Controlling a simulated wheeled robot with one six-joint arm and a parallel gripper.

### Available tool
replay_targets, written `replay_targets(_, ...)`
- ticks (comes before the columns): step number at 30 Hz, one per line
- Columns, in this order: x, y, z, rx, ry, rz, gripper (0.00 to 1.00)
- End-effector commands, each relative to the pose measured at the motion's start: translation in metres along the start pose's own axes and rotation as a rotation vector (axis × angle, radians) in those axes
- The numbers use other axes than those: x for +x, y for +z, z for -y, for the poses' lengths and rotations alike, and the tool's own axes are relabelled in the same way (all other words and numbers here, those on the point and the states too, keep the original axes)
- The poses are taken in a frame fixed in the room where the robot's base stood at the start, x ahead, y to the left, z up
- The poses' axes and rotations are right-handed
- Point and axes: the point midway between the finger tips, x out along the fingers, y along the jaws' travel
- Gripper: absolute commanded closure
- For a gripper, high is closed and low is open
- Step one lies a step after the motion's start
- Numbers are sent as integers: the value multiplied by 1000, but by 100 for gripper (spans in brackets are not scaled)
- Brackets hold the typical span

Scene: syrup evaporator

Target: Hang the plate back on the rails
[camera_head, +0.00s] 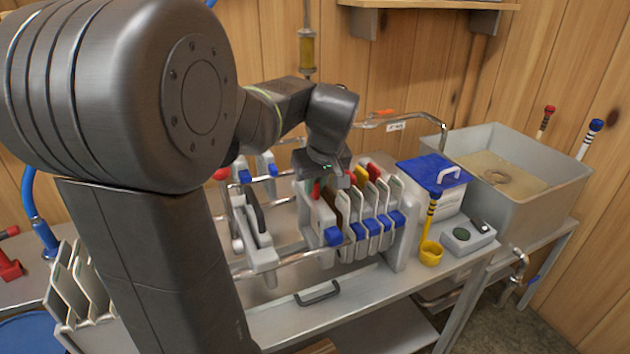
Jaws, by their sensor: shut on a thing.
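My gripper (328,181) points down over the left end of a row of upright plates. It is shut on the top of the leftmost plate (323,222), which is pale with a blue lug at its front corner. The fingertips are small here and partly hidden by the gripper body. The front rail (290,262), a metal bar, runs below the plate. I cannot tell whether the held plate touches the rails. Other plates (373,217) stand close on its right, with blue lugs and some red and yellow tops.
A separate pale plate with a dark handle (257,233) stands left of the row. To the right are a blue-lidded box (433,173), a yellow ladle (431,250), a small grey device (467,237) and a large basin (572,190). A black handle (318,293) is at the bench front.

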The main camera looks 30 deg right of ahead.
Motion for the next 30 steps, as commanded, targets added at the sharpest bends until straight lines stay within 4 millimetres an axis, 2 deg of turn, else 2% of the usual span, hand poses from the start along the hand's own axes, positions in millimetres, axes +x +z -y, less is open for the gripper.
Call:
replay_targets(10,5,2,0,0,1,-2,100)
replay_targets(11,5,2,0,0,1,-2,85)
replay_targets(12,5,2,0,0,1,-2,78)
replay_targets(15,5,2,0,0,1,-1,62)
replay_targets(20,5,2,0,0,0,0,62)
replay_targets(21,6,3,0,1,-1,2,60)
replay_targets(23,6,3,0,1,-1,2,48)
replay_targets(30,6,2,0,0,-1,1,47)
